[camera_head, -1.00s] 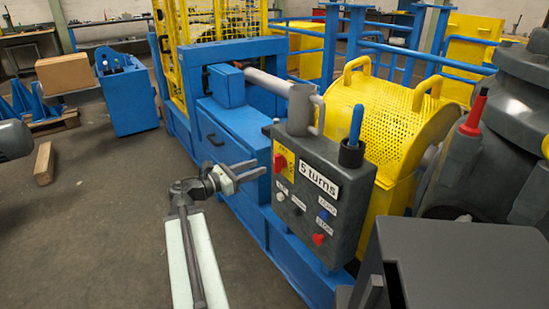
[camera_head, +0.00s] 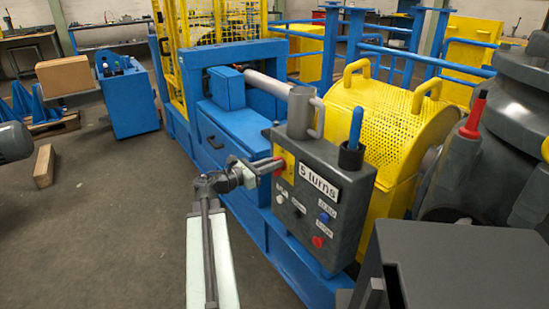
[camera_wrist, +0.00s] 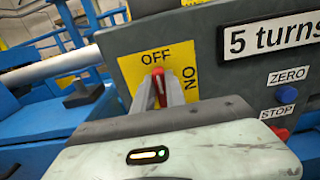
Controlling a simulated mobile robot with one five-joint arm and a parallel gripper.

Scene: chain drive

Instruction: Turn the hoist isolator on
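The hoist isolator is a red switch handle (camera_wrist: 160,86) on a yellow plate (camera_wrist: 130,72), on the left side of the grey control box (camera_head: 338,225). In the wrist view the plate reads OFF at the top and ON, turned sideways, at the right. The handle points up towards OFF. My gripper (camera_head: 268,168) is at the switch, with one finger on each side of the handle (camera_wrist: 161,92). The fingers look closed on it, with little or no gap showing. They hide the handle's lower part and some of the plate.
The box also carries a "5 turns" sign (camera_head: 318,182), a blue ZERO button (camera_wrist: 287,94), a red STOP button (camera_wrist: 281,133) and a blue-handled lever (camera_head: 355,128). A yellow perforated guard (camera_head: 375,112) stands behind. Open floor (camera_head: 105,220) lies to the left.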

